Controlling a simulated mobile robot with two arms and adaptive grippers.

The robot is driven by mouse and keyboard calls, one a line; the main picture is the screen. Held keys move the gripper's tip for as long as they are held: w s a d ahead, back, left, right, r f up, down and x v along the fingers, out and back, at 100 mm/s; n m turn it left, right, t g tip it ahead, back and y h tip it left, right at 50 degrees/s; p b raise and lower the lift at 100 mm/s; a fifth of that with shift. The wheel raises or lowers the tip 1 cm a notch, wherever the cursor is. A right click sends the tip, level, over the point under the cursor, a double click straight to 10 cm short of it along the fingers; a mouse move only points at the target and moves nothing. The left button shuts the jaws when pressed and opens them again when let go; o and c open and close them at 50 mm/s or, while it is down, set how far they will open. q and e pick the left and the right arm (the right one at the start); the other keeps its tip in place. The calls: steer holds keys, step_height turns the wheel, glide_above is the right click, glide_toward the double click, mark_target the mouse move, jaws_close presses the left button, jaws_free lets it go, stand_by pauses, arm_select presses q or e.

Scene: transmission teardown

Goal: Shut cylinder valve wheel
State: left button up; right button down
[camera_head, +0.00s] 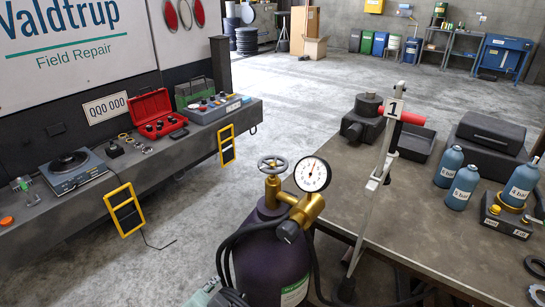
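The cylinder (258,262) is dark purple with a green and white label and stands upright at the lower middle. Its valve wheel (272,164), a grey spoked handwheel, sits on top of the brass valve. A brass regulator (303,210) with a round white gauge (313,174) is attached at the right of the valve. My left gripper (232,297) is low at the bottom edge, left of the cylinder and well below the wheel, not touching the wheel. It is cut off, and its fingers cannot be made out. I do not see my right gripper.
A workbench (420,212) right of the cylinder carries dark housings, blue bottles (463,187) and a pale upright lever stand (379,175). Black hoses hang around the cylinder. A truck-side shelf (90,195) with a red case (157,114) is at left. Floor between is clear.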

arm_select(q)
steer(key=w+d+r+m+t, duration=0.2)
steer(key=w+d+r+m, duration=0.15)
steer(key=r, duration=0.35)
steer(key=w+d+r+m+t, duration=0.2)
steer(key=w+d+r+t, duration=0.15)
steer(key=r, duration=0.25)
steer(key=m+t+h, duration=0.2)
steer(key=m+t, duration=0.1)
steer(key=m, duration=0.2)
glide_toward(274, 156)
steer(key=shift+f, duration=0.45)
steer(key=shift+w+d+r, duration=0.15)
steer(key=shift+w+r, duration=0.05)
steer(key=shift+r, duration=0.05)
steer(key=w, duration=0.2)
steer(key=w+p, duration=0.1)
steer(key=w, duration=0.1)
steer(key=w+p, duration=0.1)
steer(key=w, duration=0.2)
steer(key=shift+d+f, duration=0.15)
steer(key=shift+d, duration=0.15)
jaws_close()
